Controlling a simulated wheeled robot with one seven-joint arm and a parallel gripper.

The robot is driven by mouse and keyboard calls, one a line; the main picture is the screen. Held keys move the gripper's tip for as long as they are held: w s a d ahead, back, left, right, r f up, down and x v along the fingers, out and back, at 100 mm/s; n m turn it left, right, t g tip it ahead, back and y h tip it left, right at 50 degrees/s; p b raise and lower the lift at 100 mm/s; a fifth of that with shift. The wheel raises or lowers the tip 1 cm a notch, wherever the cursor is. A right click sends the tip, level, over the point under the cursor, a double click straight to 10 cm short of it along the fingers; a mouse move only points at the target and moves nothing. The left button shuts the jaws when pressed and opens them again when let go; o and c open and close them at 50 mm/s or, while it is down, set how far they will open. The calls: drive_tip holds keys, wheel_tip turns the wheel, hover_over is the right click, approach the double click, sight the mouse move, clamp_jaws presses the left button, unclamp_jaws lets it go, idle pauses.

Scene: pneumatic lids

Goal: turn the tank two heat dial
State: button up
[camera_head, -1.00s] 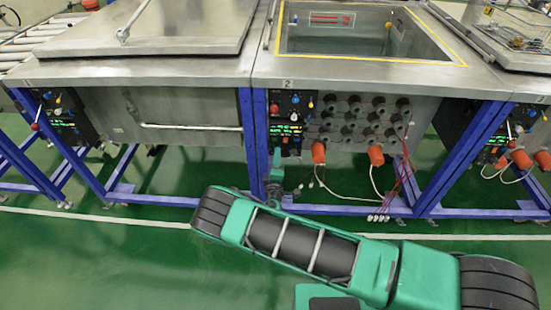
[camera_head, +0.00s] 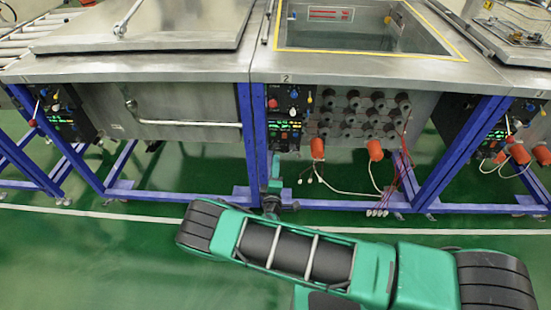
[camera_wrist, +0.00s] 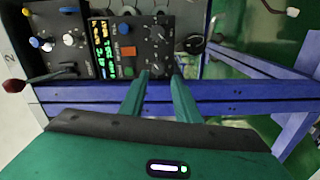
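Tank two (camera_head: 330,68) has the number 2 on its front rim, with a black control panel (camera_head: 272,112) below. The wrist view shows this panel turned sideways, with a lit display (camera_wrist: 103,48), an orange button (camera_wrist: 128,51) and several small black dials (camera_wrist: 157,40). Which dial is for heat is too small to read. A round black knob (camera_wrist: 193,43) shows to their right. My gripper is in front of the panel's lower end in the head view (camera_head: 276,160).
Grey plugs (camera_head: 352,112), orange connectors (camera_head: 317,148) and hanging cables (camera_head: 400,180) lie right of the panel. A blue frame post (camera_head: 252,140) stands close to its left. A red-tipped lever (camera_wrist: 14,86) sticks out near the panel's upper part. Green floor in front is clear.

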drive_tip(key=shift+s, duration=1.95)
